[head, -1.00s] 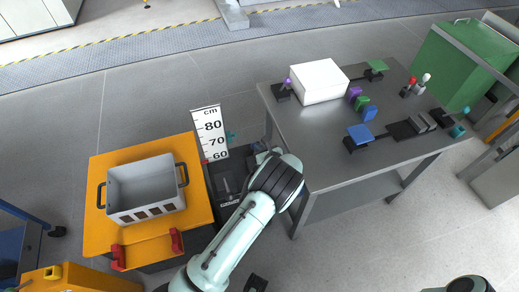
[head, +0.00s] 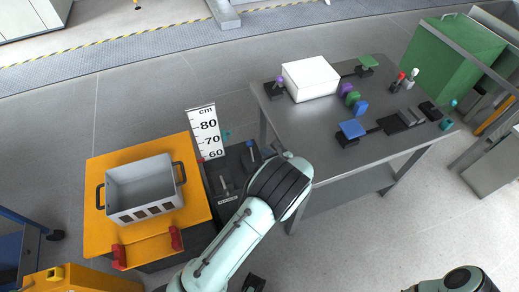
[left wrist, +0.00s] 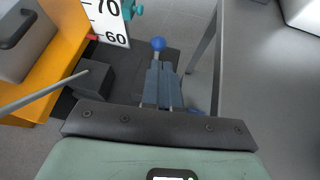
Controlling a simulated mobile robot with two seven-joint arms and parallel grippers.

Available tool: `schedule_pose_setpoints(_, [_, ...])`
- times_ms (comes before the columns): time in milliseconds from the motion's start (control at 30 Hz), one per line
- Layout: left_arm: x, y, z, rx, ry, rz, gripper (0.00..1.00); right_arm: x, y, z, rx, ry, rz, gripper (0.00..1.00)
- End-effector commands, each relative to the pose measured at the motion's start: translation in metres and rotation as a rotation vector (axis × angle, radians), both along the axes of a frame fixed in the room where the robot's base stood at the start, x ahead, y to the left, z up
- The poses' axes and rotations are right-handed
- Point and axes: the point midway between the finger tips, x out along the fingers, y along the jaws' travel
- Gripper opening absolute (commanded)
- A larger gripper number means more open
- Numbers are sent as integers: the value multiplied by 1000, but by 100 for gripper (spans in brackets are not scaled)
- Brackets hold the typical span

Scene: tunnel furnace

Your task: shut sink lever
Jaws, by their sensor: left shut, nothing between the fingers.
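A blue round knob (head: 249,144) on a short stem stands on the dark low unit (head: 226,183) between the orange cart and the metal table. I take it for the sink lever, but its label cannot be read. The knob also shows in the left wrist view (left wrist: 158,43), just beyond my left gripper's fingertips (left wrist: 161,68). My left gripper is shut and empty, pointing toward the knob; whether it touches cannot be told. In the head view my left wrist hides most of this gripper. My right gripper is not in view.
A cm scale board (head: 207,131) stands behind the dark unit. A grey crate (head: 145,190) sits on the orange cart (head: 100,165) at left. The metal table (head: 330,125) at right carries a white box (head: 310,79), coloured blocks and several knobbed levers.

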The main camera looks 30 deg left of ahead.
Motion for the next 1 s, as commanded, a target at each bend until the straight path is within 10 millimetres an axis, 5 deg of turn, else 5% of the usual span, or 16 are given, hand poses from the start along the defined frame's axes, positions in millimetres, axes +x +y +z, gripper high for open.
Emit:
schedule_pose_setpoints(233, [-12,-23,16,-3,0,-1,0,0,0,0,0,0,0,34])
schedule_pose_setpoints(833, [-13,-25,18,-1,0,-1,0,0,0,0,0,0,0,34])
schedule_pose_setpoints(1000, [-30,-19,-4,-64,34,50,0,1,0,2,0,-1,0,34])
